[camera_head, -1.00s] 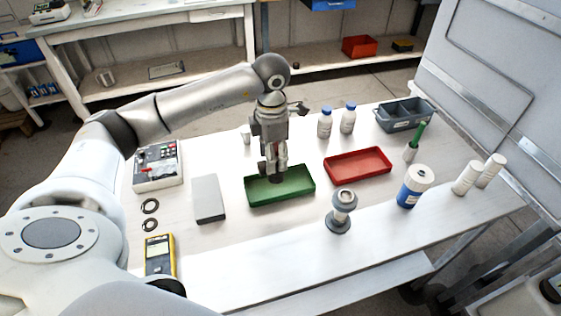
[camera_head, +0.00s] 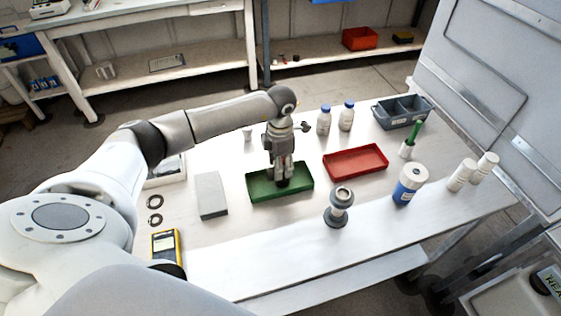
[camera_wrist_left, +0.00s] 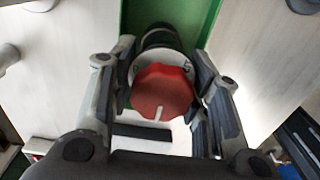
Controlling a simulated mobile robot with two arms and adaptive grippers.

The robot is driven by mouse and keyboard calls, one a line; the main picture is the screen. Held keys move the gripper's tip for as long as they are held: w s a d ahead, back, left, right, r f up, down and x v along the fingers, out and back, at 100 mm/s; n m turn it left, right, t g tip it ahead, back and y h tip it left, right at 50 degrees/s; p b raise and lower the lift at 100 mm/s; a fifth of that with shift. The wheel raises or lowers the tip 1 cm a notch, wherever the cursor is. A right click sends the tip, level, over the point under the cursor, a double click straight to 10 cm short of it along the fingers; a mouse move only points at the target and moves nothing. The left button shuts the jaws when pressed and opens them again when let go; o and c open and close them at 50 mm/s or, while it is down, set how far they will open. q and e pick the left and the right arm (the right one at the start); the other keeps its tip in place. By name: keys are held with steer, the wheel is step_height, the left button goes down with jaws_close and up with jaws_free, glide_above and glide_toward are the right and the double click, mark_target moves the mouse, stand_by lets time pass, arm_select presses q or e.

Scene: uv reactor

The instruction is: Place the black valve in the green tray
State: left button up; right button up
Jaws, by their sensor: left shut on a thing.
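My left gripper (camera_head: 282,175) points down over the green tray (camera_head: 272,198), with its fingertips low between the tray's walls. It is shut on the black valve (camera_head: 283,184), whose dark body shows just below the fingers. In the left wrist view the valve has a red knob (camera_wrist_left: 162,90) with a white mark, a pale collar and a dark body. A finger lies on each side of it, and the green tray floor (camera_wrist_left: 190,15) is behind. Whether the valve touches the floor I cannot tell. My right gripper is not in view.
A red tray (camera_head: 356,162) lies to the right, with a grey pipe fitting (camera_head: 339,207) in front. Two blue-capped bottles (camera_head: 335,118) and a grey divided bin (camera_head: 402,111) stand behind. A grey block (camera_head: 211,195) lies left of the green tray. The front table strip is clear.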

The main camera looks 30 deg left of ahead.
arm_select(q)
steer(key=shift+f, duration=0.1)
steer(key=o, duration=1.2)
